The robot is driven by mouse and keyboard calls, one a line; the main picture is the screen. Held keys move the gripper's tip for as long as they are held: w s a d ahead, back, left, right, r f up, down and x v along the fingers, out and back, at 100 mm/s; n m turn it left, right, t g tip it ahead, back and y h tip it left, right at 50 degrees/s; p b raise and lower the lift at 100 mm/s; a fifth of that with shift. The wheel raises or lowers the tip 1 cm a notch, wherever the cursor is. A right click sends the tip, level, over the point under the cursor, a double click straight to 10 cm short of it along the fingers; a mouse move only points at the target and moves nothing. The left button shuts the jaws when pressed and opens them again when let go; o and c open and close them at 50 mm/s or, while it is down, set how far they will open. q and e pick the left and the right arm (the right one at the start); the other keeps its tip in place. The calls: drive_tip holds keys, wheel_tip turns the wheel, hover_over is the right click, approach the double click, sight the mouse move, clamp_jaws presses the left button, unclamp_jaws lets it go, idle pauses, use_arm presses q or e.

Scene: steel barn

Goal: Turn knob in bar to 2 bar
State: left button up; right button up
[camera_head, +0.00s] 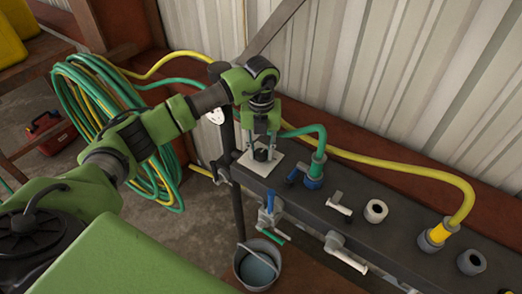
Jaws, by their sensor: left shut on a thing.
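A small dark knob (262,155) sits on a pale square plate (265,170) at the left end of a dark grey beam. My left gripper (259,153) points down over the plate from above. Its two light fingers stand on either side of the knob and are shut on it. The fingers and wrist partly cover the knob and plate. Scale marks and the knob's setting are too small to read. My right gripper is not in view.
Right of the plate, a green hose (303,130) joins a blue valve fitting (314,176). A yellow hose (464,203) joins the beam farther right. Taps stick out along the front, above a grey bucket (258,270). Coiled hoses (95,100) hang at left. A corrugated wall stands behind.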

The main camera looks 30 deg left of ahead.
sight(261, 152)
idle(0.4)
use_arm(q)
drive_tip(key=o, duration=1.1)
wheel_tip(261, 152, up, 12)
drive_tip(key=shift+f, duration=0.1)
